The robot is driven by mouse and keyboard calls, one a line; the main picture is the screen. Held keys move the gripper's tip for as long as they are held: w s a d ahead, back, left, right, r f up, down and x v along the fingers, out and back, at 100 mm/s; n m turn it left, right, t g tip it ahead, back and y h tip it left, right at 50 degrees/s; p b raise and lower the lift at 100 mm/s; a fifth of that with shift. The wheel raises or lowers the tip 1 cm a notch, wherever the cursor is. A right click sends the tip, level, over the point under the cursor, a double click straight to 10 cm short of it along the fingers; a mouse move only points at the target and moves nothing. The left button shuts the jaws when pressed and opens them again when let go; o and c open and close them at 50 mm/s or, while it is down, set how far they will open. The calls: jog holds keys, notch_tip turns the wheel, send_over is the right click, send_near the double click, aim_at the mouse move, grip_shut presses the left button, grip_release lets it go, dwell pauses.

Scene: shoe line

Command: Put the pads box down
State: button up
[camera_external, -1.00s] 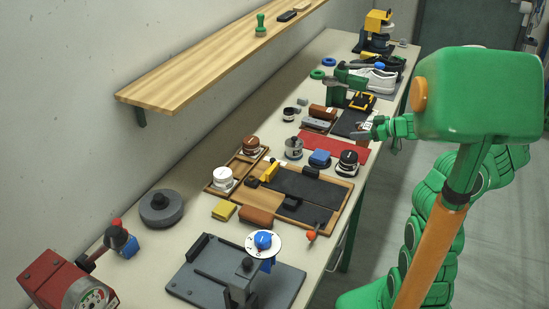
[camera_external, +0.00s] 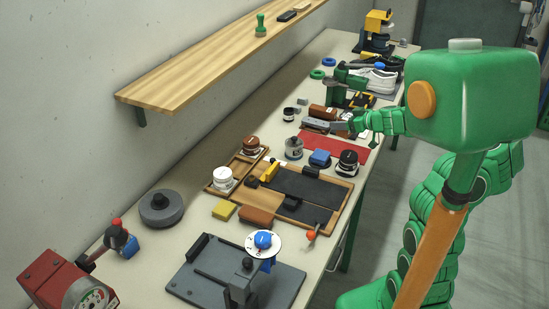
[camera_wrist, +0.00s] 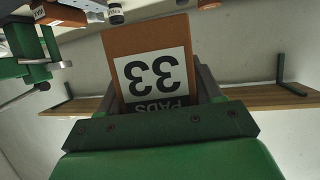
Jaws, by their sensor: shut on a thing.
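The pads box (camera_wrist: 148,45) is brown with a white label that reads "33" and "PADS". It fills the middle of the wrist view, upside down, between the two fingers of my gripper (camera_wrist: 160,85). My gripper is shut on it. In the external view my gripper (camera_external: 347,122) is at the bench's right side, around the red mat's far end. The box is too small and covered there to make out clearly. I cannot tell whether its underside touches anything.
The red mat (camera_external: 318,143) lies just nearer than my gripper. A brown block (camera_external: 321,111) is just left. A wooden shelf (camera_external: 215,65) runs along the wall.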

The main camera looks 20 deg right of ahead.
jog(key=w+a+r+m+t+h, duration=0.2)
jog(key=w+a+r+m+h, duration=0.1)
jog(key=w+a+r, duration=0.3)
jog(key=s+a+f+n+g+y, duration=0.1)
jog(key=a+f+n+g+y, duration=0.35)
jog(key=a, duration=0.25)
jog(key=s+a+f+n+g+y, duration=0.2)
jog(key=a+f+n+g+y, duration=0.2)
jog(key=a+n, duration=0.2)
jog(key=s+a+r+n+g, duration=0.1)
jog(key=s+a+n+g, duration=0.35)
jog(key=a, duration=0.25)
jog(key=s+a+r+n+g, duration=0.25)
jog(key=a+n+g, duration=0.2)
jog(key=a, duration=0.25)
jog(key=shift+m+g+h, duration=0.25)
jog(key=shift+m+g, duration=0.1)
jog(key=shift+w+a+f, duration=0.9)
jog(key=shift+w+f, duration=0.9)
jog(key=shift+w, duration=0.25)
jog(key=shift+w+a+f, duration=0.85)
jog(key=shift+w+f, duration=0.9)
jog(key=shift+w, duration=0.25)
jog(key=shift+w+a+f, duration=0.9)
jog(key=shift+w+f, duration=0.9)
jog(key=shift+w, duration=0.25)
jog(key=shift+f, duration=1.6)
jog(key=shift+f, duration=0.45)
